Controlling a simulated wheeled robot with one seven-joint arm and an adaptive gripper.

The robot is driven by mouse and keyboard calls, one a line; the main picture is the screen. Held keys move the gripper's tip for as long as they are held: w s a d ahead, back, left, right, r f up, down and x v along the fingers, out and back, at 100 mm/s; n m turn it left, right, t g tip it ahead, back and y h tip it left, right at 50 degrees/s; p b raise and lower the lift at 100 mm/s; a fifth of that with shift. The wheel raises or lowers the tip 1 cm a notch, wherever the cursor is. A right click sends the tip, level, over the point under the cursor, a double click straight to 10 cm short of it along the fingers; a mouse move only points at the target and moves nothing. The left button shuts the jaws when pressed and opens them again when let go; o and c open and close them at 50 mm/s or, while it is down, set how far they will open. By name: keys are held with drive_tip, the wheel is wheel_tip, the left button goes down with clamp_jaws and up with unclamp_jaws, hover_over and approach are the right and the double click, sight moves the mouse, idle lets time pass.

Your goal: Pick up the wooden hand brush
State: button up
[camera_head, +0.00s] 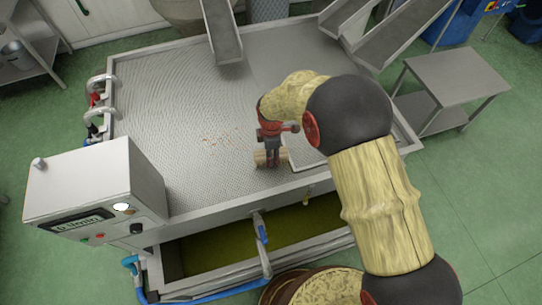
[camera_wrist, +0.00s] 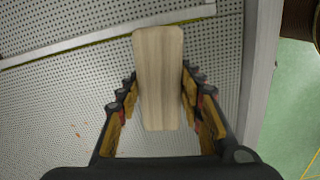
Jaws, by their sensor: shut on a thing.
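The wooden hand brush (camera_wrist: 158,75) is a pale wooden block with clipped corners, held between the two fingers of my gripper (camera_wrist: 158,98) in the wrist view. The fingers press on its two long sides. In the head view the brush (camera_head: 262,158) shows as a light wooden piece at the tip of my gripper (camera_head: 271,155), over the perforated metal table top (camera_head: 180,100) near its front edge. My gripper is shut on it. I cannot tell whether the brush touches the table. Its underside is hidden.
A control box (camera_head: 85,185) stands at the table's front left. Metal chutes (camera_head: 222,30) reach over the back. A raised metal strip (camera_wrist: 110,33) crosses the table top. An open trough of greenish liquid (camera_head: 300,228) lies below the front edge. The table's left part is mostly clear.

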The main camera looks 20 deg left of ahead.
drive_tip(key=c, duration=0.5)
drive_tip(key=shift+r, duration=0.15)
drive_tip(key=shift+r, duration=0.7)
drive_tip(key=s+a+r+b, duration=0.2)
drive_tip(key=s+a+r, duration=0.2)
drive_tip(key=s+r, duration=0.7)
drive_tip(key=shift+s+a+r+b, duration=0.2)
drive_tip(key=shift+s+a+b, duration=0.15)
drive_tip(key=shift+s, duration=0.75)
